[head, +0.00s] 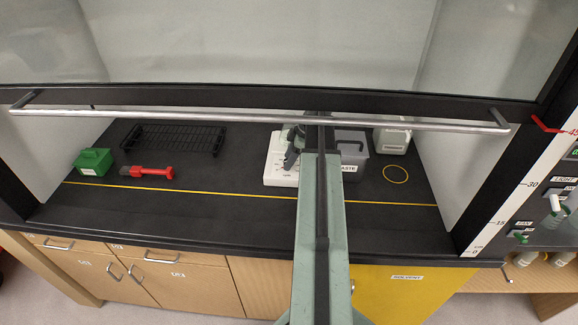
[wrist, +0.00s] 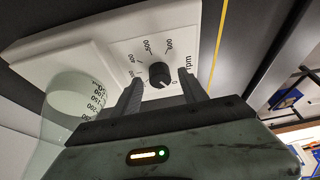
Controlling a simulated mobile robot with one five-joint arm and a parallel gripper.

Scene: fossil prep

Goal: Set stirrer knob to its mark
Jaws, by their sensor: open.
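The stirrer (head: 280,164) is a white box inside the hood, partly hidden behind my arm. In the wrist view its white panel (wrist: 188,30) carries a round black stirrer knob (wrist: 159,71) with a printed rpm scale around it. I cannot make out the knob's pointer or a distinct target mark. My gripper (wrist: 161,79) is open, with one finger on each side of the knob and gaps to it; contact does not show. In the head view my gripper (head: 293,154) is dark, small and partly hidden at the stirrer.
A clear graduated beaker (wrist: 75,108) stands close beside my gripper. A grey waste bin (head: 352,146) and a pale container (head: 392,141) stand right of my arm, near a yellow ring (head: 396,174). The raised sash's metal bar (head: 200,115) crosses above. A black rack (head: 172,138) is left.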

